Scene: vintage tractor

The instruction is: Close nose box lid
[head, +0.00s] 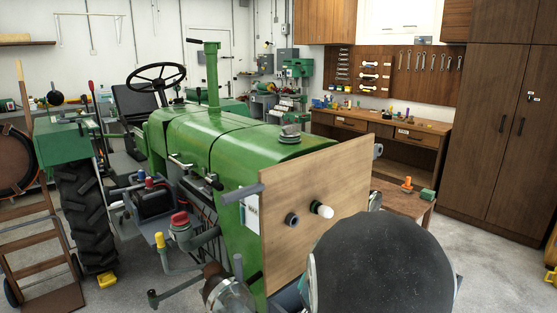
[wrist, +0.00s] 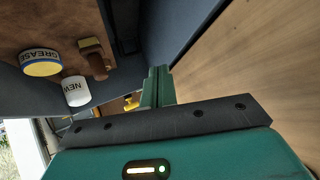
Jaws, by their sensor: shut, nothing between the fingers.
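A large light wooden panel (head: 315,205), which looks like the nose box lid, stands upright at the front of the green tractor (head: 235,135). Blue-grey box edges show low beside my dark arm part. In the wrist view, light wood (wrist: 270,75) fills the right side, next to a blue-grey wall (wrist: 178,30). My gripper (wrist: 157,88) is shut and empty close to that wall; contact cannot be told. In the head view my arm hides the gripper and most of the box.
The wrist view shows a grease tin (wrist: 41,63), a white container marked NEW (wrist: 76,91) and a brown wooden object (wrist: 95,60) on a brown surface. A low wooden table (head: 405,200) stands right of the panel. Open floor (head: 500,260) lies at the right.

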